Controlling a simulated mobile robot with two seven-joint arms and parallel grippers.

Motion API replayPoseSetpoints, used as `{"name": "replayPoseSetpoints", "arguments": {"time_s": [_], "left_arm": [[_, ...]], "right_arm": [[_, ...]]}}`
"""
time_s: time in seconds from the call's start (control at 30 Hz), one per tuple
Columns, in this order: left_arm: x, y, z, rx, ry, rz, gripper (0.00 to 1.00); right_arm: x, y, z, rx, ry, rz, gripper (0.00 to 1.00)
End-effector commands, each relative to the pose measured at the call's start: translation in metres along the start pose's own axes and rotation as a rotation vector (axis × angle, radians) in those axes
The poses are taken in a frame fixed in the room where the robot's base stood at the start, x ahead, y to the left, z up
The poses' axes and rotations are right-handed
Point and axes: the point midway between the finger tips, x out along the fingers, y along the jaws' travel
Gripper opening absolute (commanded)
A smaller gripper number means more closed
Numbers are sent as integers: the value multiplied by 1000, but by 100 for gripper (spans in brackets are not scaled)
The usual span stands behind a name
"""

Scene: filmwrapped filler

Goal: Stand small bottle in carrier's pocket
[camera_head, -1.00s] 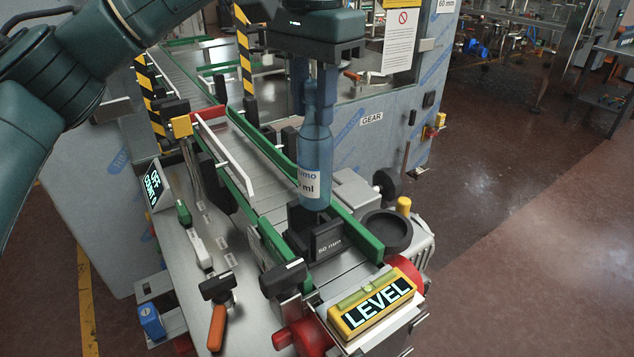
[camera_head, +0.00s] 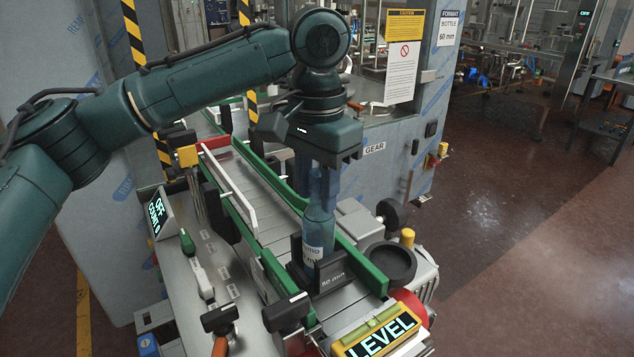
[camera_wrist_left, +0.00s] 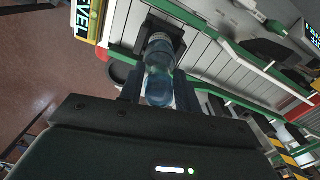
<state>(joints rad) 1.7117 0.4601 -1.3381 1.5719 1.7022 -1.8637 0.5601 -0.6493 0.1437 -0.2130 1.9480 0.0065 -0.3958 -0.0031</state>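The small blue bottle (camera_head: 319,228) with a white label stands upright with its lower part inside the dark carrier (camera_head: 331,272). The carrier's front wall hides the bottle's base, so I cannot tell whether it touches the bottom. My left gripper (camera_head: 319,182) points straight down, its fingers on both sides of the bottle's upper part, shut on it. In the left wrist view the bottle (camera_wrist_left: 159,72) lies between the two fingers (camera_wrist_left: 158,92), with the carrier (camera_wrist_left: 160,32) beyond it. My right gripper is not in view.
The carrier sits on a conveyor between green guide rails (camera_head: 362,268). A yellow LEVEL box (camera_head: 376,333) is at the near end, and a round black dish (camera_head: 387,262) is on the right. A white rail (camera_head: 229,183) and a lever-topped panel with a display (camera_head: 158,212) lie left.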

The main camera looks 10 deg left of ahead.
Motion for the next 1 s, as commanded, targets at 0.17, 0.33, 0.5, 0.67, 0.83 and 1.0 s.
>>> {"name": "replayPoseSetpoints", "arguments": {"time_s": [0.17, 0.33, 0.5, 0.67, 0.83, 1.0], "left_arm": [[0, 0, 0, 0, 0, 0, 48], [0, 0, 0, -1, 0, 0, 50], [-5, 0, 0, 0, 1, 0, 50], [-27, 0, 0, -1, 3, 0, 50], [-68, 0, -1, -2, 5, -1, 50], [-102, 0, 0, -2, 3, -3, 50]], "right_arm": [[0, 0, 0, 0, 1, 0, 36], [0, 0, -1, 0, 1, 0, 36], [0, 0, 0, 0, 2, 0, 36], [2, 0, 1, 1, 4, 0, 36], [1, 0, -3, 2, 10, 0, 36], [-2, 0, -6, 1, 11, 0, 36]]}}
